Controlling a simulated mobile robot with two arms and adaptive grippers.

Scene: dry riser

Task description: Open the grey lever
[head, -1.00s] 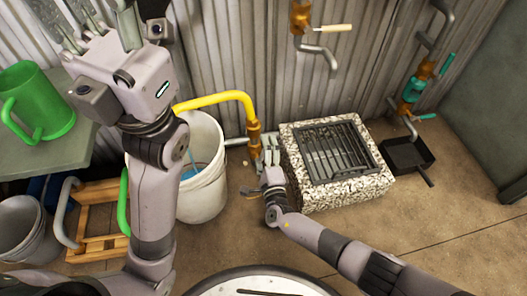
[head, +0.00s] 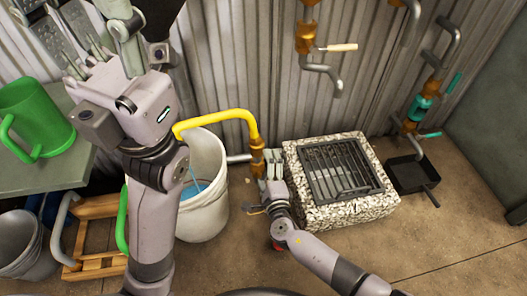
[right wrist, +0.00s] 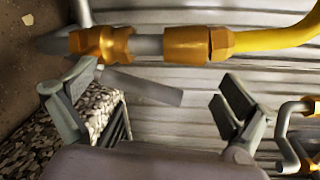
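The grey lever (right wrist: 145,88) is a flat bar in the right wrist view, next to the brass valve (right wrist: 105,45) on the yellow pipe (right wrist: 270,38). It lies between the spread fingers of my right gripper (right wrist: 155,105), which is open and apparently not gripping it. My left gripper (head: 95,35) is raised at the upper left, fingers apart and empty.
A white bucket (head: 205,215) with bluish water stands left of the valve. The stone-edged grate (head: 375,205) is close on the right. A second tap (head: 322,70) is on the corrugated wall above. A green jug (head: 38,120) stands on a table at left. Floor at lower right is clear.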

